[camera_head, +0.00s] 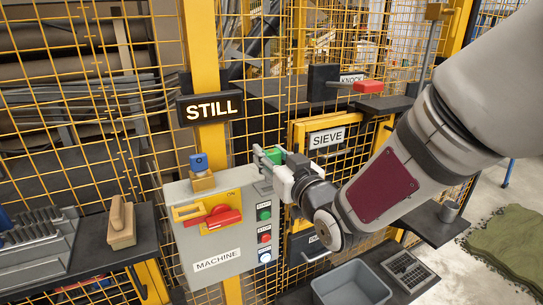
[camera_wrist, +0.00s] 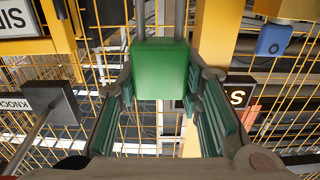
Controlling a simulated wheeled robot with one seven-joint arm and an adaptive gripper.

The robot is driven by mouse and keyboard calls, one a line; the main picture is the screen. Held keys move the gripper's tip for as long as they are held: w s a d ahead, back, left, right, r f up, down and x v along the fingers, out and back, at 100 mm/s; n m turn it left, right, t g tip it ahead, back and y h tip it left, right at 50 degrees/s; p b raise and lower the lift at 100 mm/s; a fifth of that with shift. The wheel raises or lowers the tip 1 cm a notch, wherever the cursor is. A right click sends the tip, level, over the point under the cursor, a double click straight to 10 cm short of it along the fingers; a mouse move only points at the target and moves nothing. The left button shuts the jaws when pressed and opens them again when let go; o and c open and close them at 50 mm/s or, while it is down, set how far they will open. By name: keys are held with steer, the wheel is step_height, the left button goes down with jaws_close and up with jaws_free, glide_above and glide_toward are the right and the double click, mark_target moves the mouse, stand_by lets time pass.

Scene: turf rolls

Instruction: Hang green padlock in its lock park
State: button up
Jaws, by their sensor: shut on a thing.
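My gripper (camera_head: 273,159) is shut on the green padlock (camera_head: 275,153) and holds it at the upper right corner of the grey machine box. In the wrist view the green padlock (camera_wrist: 160,80) sits between the two fingers (camera_wrist: 162,105), with its grey shackle (camera_wrist: 162,20) pointing away from the wrist. In the head view the fingers partly cover the padlock. I cannot tell whether the shackle touches anything. I cannot make out which part is the green padlock's lock park.
The MACHINE box (camera_head: 218,262) carries a red switch handle (camera_head: 222,218) and several buttons. A blue padlock (camera_head: 199,162) is above it on a yellow piece. The STILL sign (camera_head: 211,108), SIEVE panel (camera_head: 327,138) and red-ended KNOCK lever (camera_head: 368,87) are close by. A grey bin (camera_head: 352,284) stands below.

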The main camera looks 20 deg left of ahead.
steer(key=shift+f+b, duration=1.6)
steer(key=shift+f, duration=0.9)
steer(key=o, duration=1.3)
steer(key=v, duration=0.7)
steer(key=shift+s+d, duration=0.15)
